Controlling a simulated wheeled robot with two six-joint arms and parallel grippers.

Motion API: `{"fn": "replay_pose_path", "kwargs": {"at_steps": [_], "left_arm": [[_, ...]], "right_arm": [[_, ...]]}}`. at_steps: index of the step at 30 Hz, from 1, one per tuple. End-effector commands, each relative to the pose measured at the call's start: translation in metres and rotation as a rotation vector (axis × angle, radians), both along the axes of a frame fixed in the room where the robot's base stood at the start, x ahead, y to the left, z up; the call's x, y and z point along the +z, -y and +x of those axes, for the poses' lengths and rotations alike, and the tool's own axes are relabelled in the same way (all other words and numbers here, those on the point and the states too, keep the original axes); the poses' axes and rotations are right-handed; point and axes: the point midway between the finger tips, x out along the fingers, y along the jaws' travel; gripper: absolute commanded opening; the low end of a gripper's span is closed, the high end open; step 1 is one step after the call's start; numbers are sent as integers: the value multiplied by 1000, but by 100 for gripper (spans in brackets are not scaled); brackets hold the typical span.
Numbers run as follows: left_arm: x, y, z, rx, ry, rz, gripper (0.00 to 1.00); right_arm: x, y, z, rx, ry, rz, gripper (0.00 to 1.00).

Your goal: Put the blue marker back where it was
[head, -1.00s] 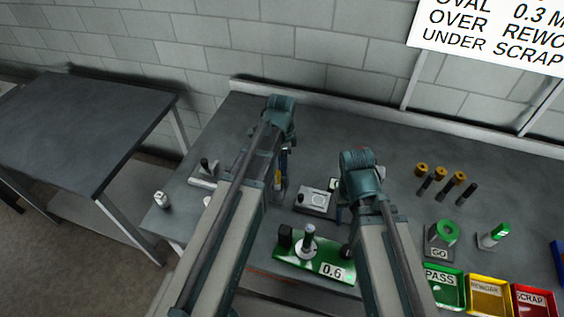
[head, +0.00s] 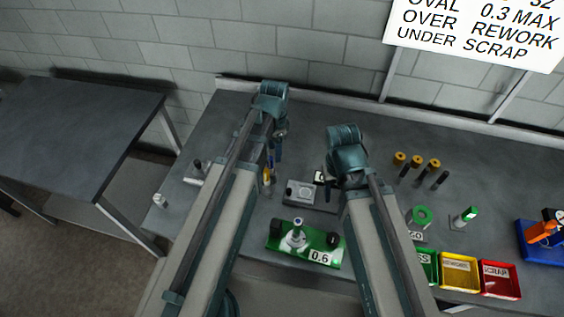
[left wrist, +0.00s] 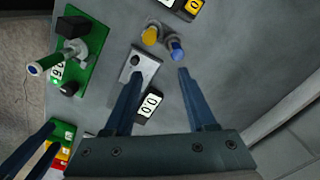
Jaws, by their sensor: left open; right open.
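A small upright blue-topped piece (left wrist: 176,48), which looks like the blue marker, stands in a grey base on the bench in the left wrist view. A similar yellow-topped piece (left wrist: 149,35) stands beside it; it also shows in the head view (head: 266,176). My left gripper (left wrist: 160,74) is open and empty, pointing down, with the blue-topped piece just beyond its fingertips. In the head view my left gripper (head: 274,155) largely hides that piece. My right gripper (head: 327,188) is open near the grey block with a hole (head: 302,193); its fingertips are partly hidden by its arm.
A green 0.6 fixture (head: 277,245) bears a pale post with a blue rim (head: 297,228). Green, yellow (head: 460,285) and red (head: 500,289) trays line the right front. A green-topped marker (head: 468,215) and several brass-topped pins (head: 416,160) stand right.

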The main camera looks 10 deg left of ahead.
Motion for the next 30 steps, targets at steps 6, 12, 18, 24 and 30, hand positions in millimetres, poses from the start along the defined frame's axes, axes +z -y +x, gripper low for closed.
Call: {"fn": "replay_pose_path", "kwargs": {"at_steps": [6, 12, 18, 24, 30], "left_arm": [[1, 53, -73, 350, -1, 54, 56], [1, 76, -113, 596, 17, 89, 56], [1, 82, -123, 680, 25, 101, 56], [1, 82, -122, 681, 24, 100, 56], [1, 82, -122, 680, 24, 100, 56]], "right_arm": [[0, 0, 0, 0, 0, 0, 50], [0, 0, 0, 0, 0, 0, 50], [0, 0, 0, 0, 0, 0, 50], [0, 0, 0, 0, 0, 0, 50], [0, 0, 0, 0, 0, 0, 50]]}}
